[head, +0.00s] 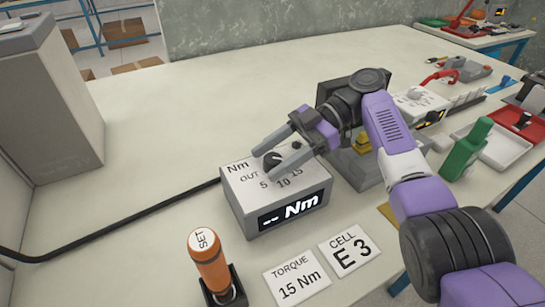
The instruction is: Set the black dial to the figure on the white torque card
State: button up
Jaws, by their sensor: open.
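A grey box (275,220) with a white top stands on the bench. Its top is marked Nm, OUT, 5, 10 and 15. The black dial (271,160) is on that top, partly behind my gripper, and I cannot tell where it points. The box's front display (292,208) reads "-- Nm". The white torque card (297,281) lies flat in front of the box and reads "TORQUE 15 Nm". My gripper (263,163) is open, its two grey fingers above the box top, one on each side of the dial. I cannot tell whether they touch it.
A second card (350,249) reads "CELL E 3". An orange tool marked SET (211,267) stands upright in a black holder at the front. A black cable (120,220) runs left from the box. Trays and a green-handled tool (466,150) are at right. The bench's back middle is clear.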

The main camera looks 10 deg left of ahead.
aim_at(273, 158)
notch_tip(273, 158, up, 20)
jog(key=p, duration=0.2)
jog(key=shift+s+f, duration=0.1)
dwell(0.4)
